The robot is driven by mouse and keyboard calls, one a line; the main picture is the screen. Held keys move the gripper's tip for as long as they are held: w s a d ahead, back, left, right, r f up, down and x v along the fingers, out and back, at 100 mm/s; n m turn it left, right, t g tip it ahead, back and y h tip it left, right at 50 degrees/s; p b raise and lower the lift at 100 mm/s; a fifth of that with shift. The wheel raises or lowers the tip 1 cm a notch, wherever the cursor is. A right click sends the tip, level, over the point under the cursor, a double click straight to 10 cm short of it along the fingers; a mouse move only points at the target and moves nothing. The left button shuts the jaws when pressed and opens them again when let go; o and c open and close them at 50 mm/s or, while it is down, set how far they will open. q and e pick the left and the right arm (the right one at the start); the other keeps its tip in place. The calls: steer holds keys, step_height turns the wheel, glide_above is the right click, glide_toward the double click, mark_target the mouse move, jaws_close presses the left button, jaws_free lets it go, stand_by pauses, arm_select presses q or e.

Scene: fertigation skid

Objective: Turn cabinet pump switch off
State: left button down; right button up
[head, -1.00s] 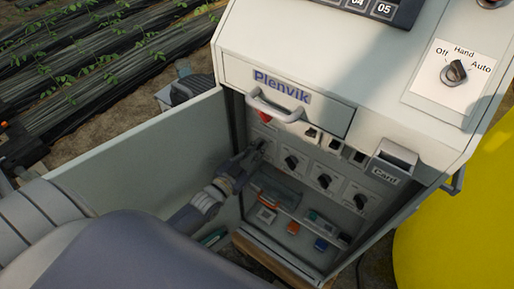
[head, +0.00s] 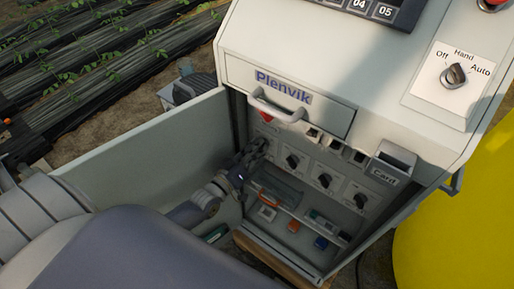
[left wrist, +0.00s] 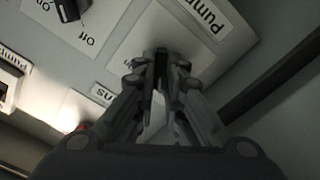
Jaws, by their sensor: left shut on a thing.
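The open cabinet under the Plenvik panel holds a row of black rotary switches. My left gripper (head: 258,150) is at the leftmost switch; it also shows in the left wrist view (left wrist: 162,68). Its fingers are closed around that switch's knob, which they mostly hide. A label plate (left wrist: 205,14) starting "Pum" sits beside it, upside down and cut off by the frame. I cannot read the switch's position. A neighbouring black knob (left wrist: 68,9) with an "Off" mark shows at the upper left. My right gripper is not in view.
The other switches (head: 324,180) sit to the right in the row. A drawer handle (head: 275,108) juts out above the opening. A lower shelf holds small items. A Hand/Off/Auto selector (head: 455,75) is on the top panel.

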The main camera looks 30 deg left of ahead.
arm_select(q)
steer(key=shift+f+n, duration=0.1)
steer(key=shift+n, duration=0.7)
steer(key=c, duration=1.7)
jaws_free()
steer(key=s, duration=0.4)
steer(key=s+a, duration=0.1)
steer(key=s, duration=0.7)
steer(key=shift+a, duration=0.35)
